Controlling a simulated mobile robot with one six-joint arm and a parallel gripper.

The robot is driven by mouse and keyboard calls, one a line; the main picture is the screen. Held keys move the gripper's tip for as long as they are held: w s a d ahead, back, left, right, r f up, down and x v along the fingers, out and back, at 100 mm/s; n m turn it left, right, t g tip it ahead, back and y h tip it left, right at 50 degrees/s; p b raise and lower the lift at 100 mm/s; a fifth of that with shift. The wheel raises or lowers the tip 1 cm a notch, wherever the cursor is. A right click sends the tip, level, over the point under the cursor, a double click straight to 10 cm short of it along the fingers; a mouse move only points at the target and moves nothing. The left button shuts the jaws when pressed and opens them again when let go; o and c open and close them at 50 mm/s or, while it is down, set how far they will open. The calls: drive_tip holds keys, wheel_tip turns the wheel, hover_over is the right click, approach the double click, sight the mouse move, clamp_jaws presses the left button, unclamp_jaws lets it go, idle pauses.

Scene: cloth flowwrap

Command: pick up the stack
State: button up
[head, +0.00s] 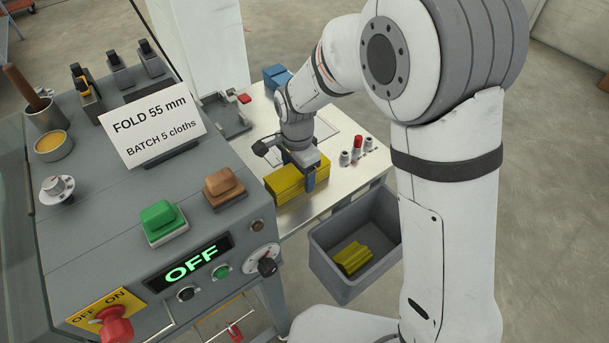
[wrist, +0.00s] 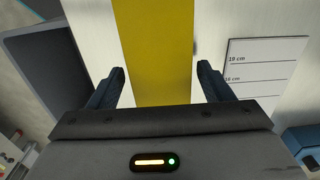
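The stack of yellow cloths (head: 285,187) lies on the pale metal table. In the wrist view, the stack (wrist: 158,50) runs as a yellow band between the two blue fingers. My gripper (head: 301,176) is down over the stack, with one finger showing at its near side; the far finger is hidden. In the wrist view, my gripper (wrist: 160,70) is open, with a narrow gap between each fingertip and the stack's edge. I cannot tell how far down the stack's sides the fingertips reach.
A grey bin (head: 325,262) with a folded yellow piece (head: 353,257) stands beside the table. A sign (head: 152,124) reads "FOLD 55 mm, BATCH 5 cloths" on the machine, whose display (head: 191,263) reads OFF.

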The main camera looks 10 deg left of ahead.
drive_tip(key=c, duration=0.9)
drive_tip(key=shift+r, duration=0.15)
drive_tip(key=shift+c, duration=0.2)
